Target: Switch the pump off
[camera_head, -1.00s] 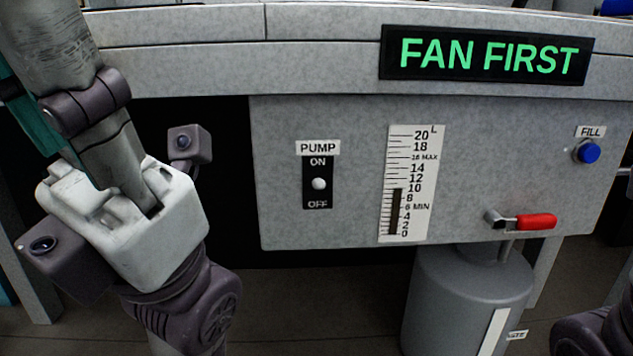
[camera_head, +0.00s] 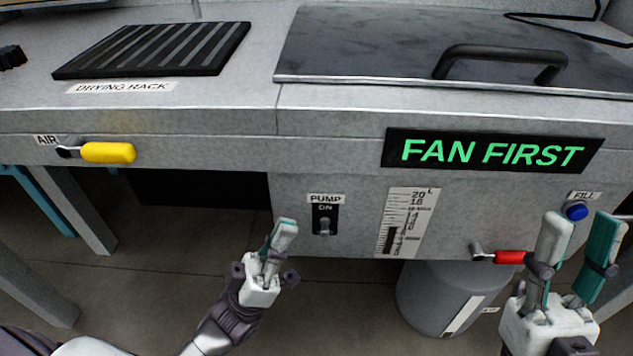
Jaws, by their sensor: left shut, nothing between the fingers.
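ON shows above the knob. The knob appears low on the plate and OFF is not readable; from this steep view I cannot tell its exact position. My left gripper (camera_head: 285,234) is shut and empty, just left of and slightly below the switch, with a small gap between them in the picture. My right gripper (camera_head: 578,240) is open and empty, at the far right in front of the panel.
A display (camera_head: 492,151) reads FAN FIRST. A level gauge (camera_head: 408,222) stands right of the switch. A red handle (camera_head: 509,257) and blue FILL button (camera_head: 577,211) are near my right gripper. A yellow AIR handle (camera_head: 108,152) is at the left. A grey tank (camera_head: 425,297) stands below.

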